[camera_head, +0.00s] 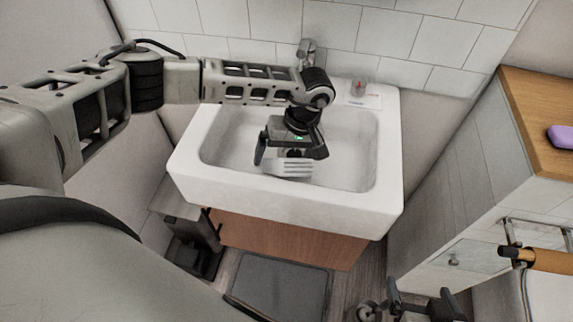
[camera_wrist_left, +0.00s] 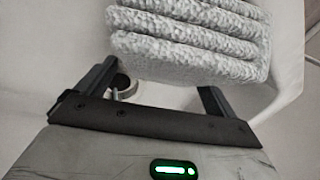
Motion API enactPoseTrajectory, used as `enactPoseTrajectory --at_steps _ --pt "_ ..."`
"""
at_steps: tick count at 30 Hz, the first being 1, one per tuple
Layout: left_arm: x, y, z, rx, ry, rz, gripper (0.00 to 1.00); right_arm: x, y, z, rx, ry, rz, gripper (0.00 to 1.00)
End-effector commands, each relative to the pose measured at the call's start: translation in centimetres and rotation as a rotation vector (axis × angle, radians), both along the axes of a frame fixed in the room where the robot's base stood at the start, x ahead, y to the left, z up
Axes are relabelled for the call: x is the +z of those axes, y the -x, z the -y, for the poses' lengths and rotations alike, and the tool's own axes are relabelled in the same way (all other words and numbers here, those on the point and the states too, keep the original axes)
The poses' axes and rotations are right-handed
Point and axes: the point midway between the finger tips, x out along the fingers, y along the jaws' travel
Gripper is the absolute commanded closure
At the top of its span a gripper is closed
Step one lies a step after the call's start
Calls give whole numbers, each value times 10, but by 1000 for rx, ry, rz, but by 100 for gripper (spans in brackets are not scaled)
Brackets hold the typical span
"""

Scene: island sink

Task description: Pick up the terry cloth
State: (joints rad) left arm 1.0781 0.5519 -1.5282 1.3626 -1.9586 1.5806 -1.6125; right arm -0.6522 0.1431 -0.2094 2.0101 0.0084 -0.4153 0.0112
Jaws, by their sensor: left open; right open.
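The terry cloth (camera_head: 292,169) is a light grey, folded, ribbed stack inside the white sink (camera_head: 230,190). In the left wrist view the cloth (camera_wrist_left: 190,42) fills the upper middle and right. My left gripper (camera_head: 290,152) is in the basin above the cloth, open and empty, and hides part of it in the head view. In the left wrist view its fingers (camera_wrist_left: 155,82) are spread, with the cloth beyond them and offset to the right. I cannot tell whether they touch it. My right gripper (camera_head: 425,300) is low at the bottom right, open and far from the cloth.
A tap (camera_head: 307,52) stands at the sink's back, with a small red-topped item (camera_head: 358,88) on the right rear rim. The drain (camera_wrist_left: 123,85) shows between the fingers. A wood-topped cabinet (camera_head: 535,110) with a purple object (camera_head: 561,136) stands right.

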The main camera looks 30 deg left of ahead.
Motion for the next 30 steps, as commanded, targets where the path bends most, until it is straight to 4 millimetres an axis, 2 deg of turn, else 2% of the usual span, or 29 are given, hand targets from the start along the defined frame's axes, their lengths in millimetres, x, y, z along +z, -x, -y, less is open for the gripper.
enactPoseTrajectory --at_steps 12,13,15,18,20,21,30 --pt "-1 0 0 0 0 0 6 -3 3 0 0 0 -5 11" --pt "-1 0 0 0 0 0 12 -3 3 0 0 0 -5 11" --pt "-1 0 0 0 0 0 31 -3 3 0 1 -1 -5 11" --pt "-1 0 0 0 0 0 54 -3 3 0 1 -1 -5 11" --pt "-1 0 0 1 0 0 55 -3 3 0 1 -1 -5 11" --pt "-1 0 0 0 0 0 58 -3 3 0 1 -1 -5 11" --pt "3 0 0 1 0 0 58 2 3 -1 1 -1 -5 11"
